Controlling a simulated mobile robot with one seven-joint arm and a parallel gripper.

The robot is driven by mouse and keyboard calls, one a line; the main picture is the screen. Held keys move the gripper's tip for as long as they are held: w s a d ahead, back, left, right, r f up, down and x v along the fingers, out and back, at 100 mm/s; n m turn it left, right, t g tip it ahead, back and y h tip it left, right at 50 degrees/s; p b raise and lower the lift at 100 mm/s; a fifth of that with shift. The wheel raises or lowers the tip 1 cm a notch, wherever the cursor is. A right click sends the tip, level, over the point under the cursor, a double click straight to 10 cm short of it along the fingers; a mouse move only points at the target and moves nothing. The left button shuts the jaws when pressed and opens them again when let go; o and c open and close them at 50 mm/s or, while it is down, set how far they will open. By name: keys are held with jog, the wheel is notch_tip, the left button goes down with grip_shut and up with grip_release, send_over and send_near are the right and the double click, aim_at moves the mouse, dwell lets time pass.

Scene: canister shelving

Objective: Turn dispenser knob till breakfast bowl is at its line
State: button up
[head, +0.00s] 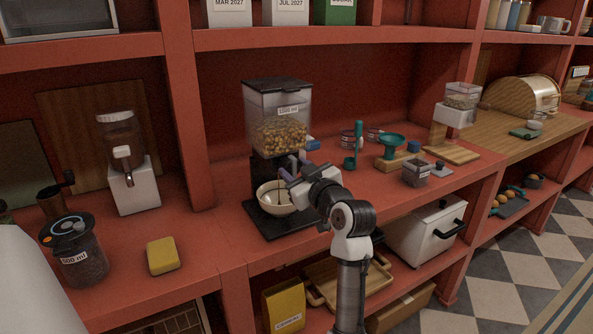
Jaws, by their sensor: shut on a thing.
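The dispenser (277,110) stands on the red counter, with a clear hopper holding brown cereal pieces and a black lid. A cream breakfast bowl (269,204) sits on its black base under the outlet. Its contents and any fill line are too small to make out. My gripper (290,174) is at the front of the dispenser, just below the hopper and above the bowl's right side. It is shut on the dispenser knob, which is mostly hidden behind the gripper. My wrist also covers the right part of the bowl and base.
A white dispenser (133,188), a yellow sponge-like block (162,255) and a jar labelled 500 ml (78,260) stand to the left. A teal funnel stand (391,148) and a small clear container (416,174) are to the right. Shelf posts (185,110) flank the bay.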

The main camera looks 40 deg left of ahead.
jog(key=m+p, duration=0.1)
jog(key=m, duration=0.2)
jog(key=shift+r+m+p, duration=0.15)
jog(key=shift+m+p, duration=0.25)
jog(key=m+p, duration=0.2)
jog(key=m, duration=0.2)
jog(key=shift+w+m, duration=0.1)
jog(key=shift+m, duration=0.2)
jog(key=m+p, duration=0.3)
jog(key=shift+m, duration=0.3)
jog(key=m+p, duration=0.1)
jog(key=m, duration=0.3)
jog(key=shift+m+p, duration=0.3)
jog(key=shift+p, duration=0.1)
jog(key=m, duration=0.4)
jog(key=shift+w+d+f+m, duration=0.1)
jog(key=shift+f+m, duration=0.15)
jog(key=shift+m, duration=0.05)
jog(key=m, duration=0.8)
jog(key=shift+f+m, duration=0.1)
jog(key=shift+m, duration=2.1)
